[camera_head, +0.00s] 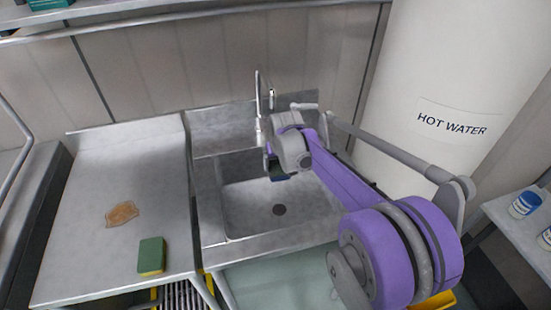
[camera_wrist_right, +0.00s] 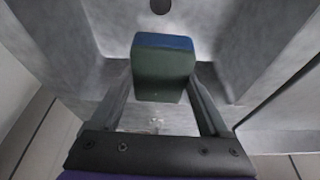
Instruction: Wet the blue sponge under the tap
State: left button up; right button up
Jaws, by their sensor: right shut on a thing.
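My right gripper (camera_head: 275,165) is over the sink basin, close to the tap (camera_head: 260,110). It is shut on the blue sponge (camera_wrist_right: 163,68), which shows a blue layer and a dark green layer between the two fingers in the wrist view. In the head view the sponge (camera_head: 278,174) is a small dark piece below the gripper, partly hidden by it. The sponge is held above the sink floor, near the tap. I cannot tell whether water is running. The metal sink (camera_head: 235,222) has a dark round drain (camera_head: 279,209). My left gripper is not in view.
A green and yellow sponge (camera_head: 151,256) lies on the metal counter (camera_head: 90,255) left of the sink, near a brown stain (camera_head: 121,213). A white cylinder marked HOT WATER (camera_head: 440,60) stands at the right. Blue-lidded containers (camera_head: 524,205) stand on a table at far right.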

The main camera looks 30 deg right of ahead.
aim_at(281, 173)
jog(key=shift+s+a, duration=0.3)
jog(key=shift+s, duration=0.6)
jog(key=shift+s+a, duration=0.3)
jog(key=shift+s, duration=0.6)
jog(key=shift+r, duration=0.1)
jog(key=s+r+p, duration=0.1)
jog(key=s+a+r+p, duration=0.1)
jog(key=s+r, duration=0.1)
jog(key=shift+s+a+r, duration=0.1)
jog(key=shift+s+a, duration=0.05)
jog(key=shift+s, duration=0.15)
jog(key=shift+s+a+r, duration=0.15)
jog(key=shift+s+r, duration=0.15)
jog(key=shift+s, duration=0.25)
